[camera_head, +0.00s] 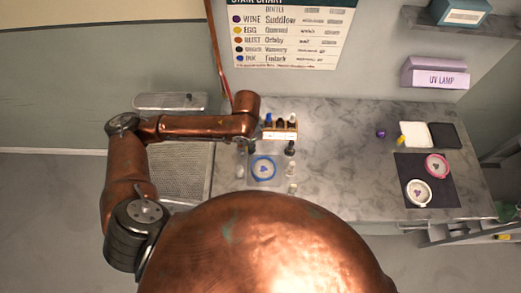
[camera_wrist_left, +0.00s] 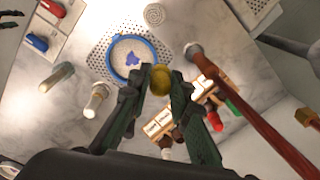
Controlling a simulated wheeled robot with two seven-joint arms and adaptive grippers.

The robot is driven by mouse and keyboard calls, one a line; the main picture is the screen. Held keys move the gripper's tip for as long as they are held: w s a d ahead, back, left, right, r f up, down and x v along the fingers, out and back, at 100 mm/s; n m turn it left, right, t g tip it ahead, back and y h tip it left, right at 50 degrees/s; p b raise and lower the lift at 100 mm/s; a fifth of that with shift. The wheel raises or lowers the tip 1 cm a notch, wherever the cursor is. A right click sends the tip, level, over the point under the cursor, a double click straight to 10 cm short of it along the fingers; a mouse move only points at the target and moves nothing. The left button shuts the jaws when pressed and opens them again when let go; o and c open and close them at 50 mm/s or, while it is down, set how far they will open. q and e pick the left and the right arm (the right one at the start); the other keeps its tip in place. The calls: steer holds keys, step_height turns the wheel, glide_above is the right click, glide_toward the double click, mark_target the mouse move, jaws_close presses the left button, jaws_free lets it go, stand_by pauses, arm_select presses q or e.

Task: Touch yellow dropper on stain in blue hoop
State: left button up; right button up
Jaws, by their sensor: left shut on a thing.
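My left gripper (camera_wrist_left: 158,88) is shut on the yellow dropper (camera_wrist_left: 161,77). Only the dropper's rounded yellow end shows between the fingertips; its tip is hidden, so contact with the cloth cannot be told. The blue hoop (camera_head: 264,180) lies on the counter below my left arm in the head view. In the left wrist view the hoop (camera_wrist_left: 113,69) shows just beyond the fingertips, around white cloth with an irregular blue stain (camera_wrist_left: 133,58). The yellow dropper cannot be made out in the head view. My right gripper is not in view.
A wooden rack (camera_head: 284,134) with coloured droppers stands behind the hoop. Small bottles (camera_head: 292,188) stand to its right. A dark mat (camera_head: 440,193) with a pink hoop (camera_head: 436,154) and a white hoop (camera_head: 409,196) lies at right. The middle of the counter is clear.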

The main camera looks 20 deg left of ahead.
arm_select(q)
steer(key=m+p, duration=0.1)
steer(key=m, duration=0.1)
steer(key=d+m+p, duration=0.1)
steer(key=m+p, duration=0.1)
steer(key=m, duration=0.1)
steer(key=shift+w+f, duration=0.1)
steer(key=shift+w, duration=0.05)
arm_select(e)
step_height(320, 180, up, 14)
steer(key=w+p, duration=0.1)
steer(key=p, duration=0.9)
arm_select(q)
steer(key=d+f+m+h+b, duration=0.1)
steer(key=f+m+b, duration=0.1)
steer(key=m, duration=0.3)
steer(key=d+f+m+b, duration=0.1)
steer(key=f+m+b, duration=0.1)
steer(key=m, duration=0.3)
steer(key=s+d+f+m+h+b, duration=0.1)
steer(key=f+m+b, duration=0.1)
steer(key=f+m, duration=0.2)
steer(key=shift+s+d+m+h, duration=0.1)
steer(key=shift+d+m+h, duration=0.15)
steer(key=shift+m, duration=0.65)
steer(key=shift+f+b, duration=0.35)
steer(key=shift+b, duration=0.1)
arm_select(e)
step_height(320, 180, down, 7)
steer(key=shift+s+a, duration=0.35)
